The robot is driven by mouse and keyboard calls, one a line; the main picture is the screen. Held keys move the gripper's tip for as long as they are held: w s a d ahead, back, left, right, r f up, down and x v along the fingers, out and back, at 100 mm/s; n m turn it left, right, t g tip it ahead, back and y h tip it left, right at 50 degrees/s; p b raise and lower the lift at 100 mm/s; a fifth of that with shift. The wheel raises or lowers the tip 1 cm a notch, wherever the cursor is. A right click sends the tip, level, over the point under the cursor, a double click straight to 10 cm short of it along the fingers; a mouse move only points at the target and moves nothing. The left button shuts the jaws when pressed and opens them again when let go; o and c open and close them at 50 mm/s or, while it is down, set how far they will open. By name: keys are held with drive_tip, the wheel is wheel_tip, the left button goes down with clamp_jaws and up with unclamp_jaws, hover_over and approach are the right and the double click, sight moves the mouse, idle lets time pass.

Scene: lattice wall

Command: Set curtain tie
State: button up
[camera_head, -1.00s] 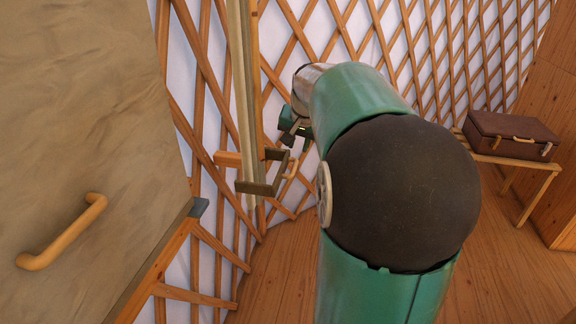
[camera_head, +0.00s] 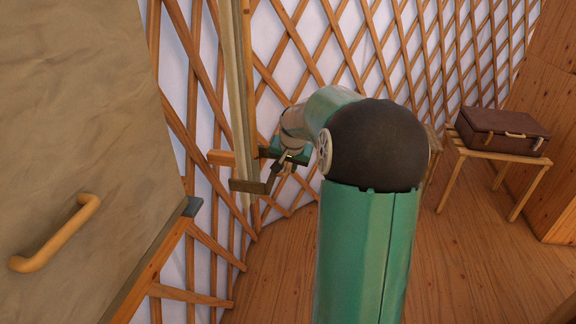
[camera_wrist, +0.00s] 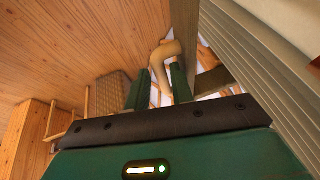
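The curtain tie (camera_head: 248,186) is a dark angular bracket around a pale, narrow hanging curtain (camera_head: 234,90), with a wooden block (camera_head: 221,158) beside it. My gripper (camera_head: 282,166) is at the bracket's right side and hides part of it in the head view. In the wrist view, my gripper (camera_wrist: 160,82) has its two green fingers apart, with a tan curved handle (camera_wrist: 165,57) reaching between them. I see no firm contact on both sides. The bracket's dark bar (camera_wrist: 212,80) and the grey ribbed curtain (camera_wrist: 238,55) are just right of the fingers.
A large tan panel with a wooden handle (camera_head: 56,236) stands close on the left. The lattice wall (camera_head: 330,60) runs behind the curtain. A brown suitcase (camera_head: 500,130) lies on a wooden bench (camera_head: 522,168) at the right. The wooden floor (camera_head: 265,275) is clear.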

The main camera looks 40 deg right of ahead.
drive_tip(key=shift+c, duration=0.4)
clamp_jaws()
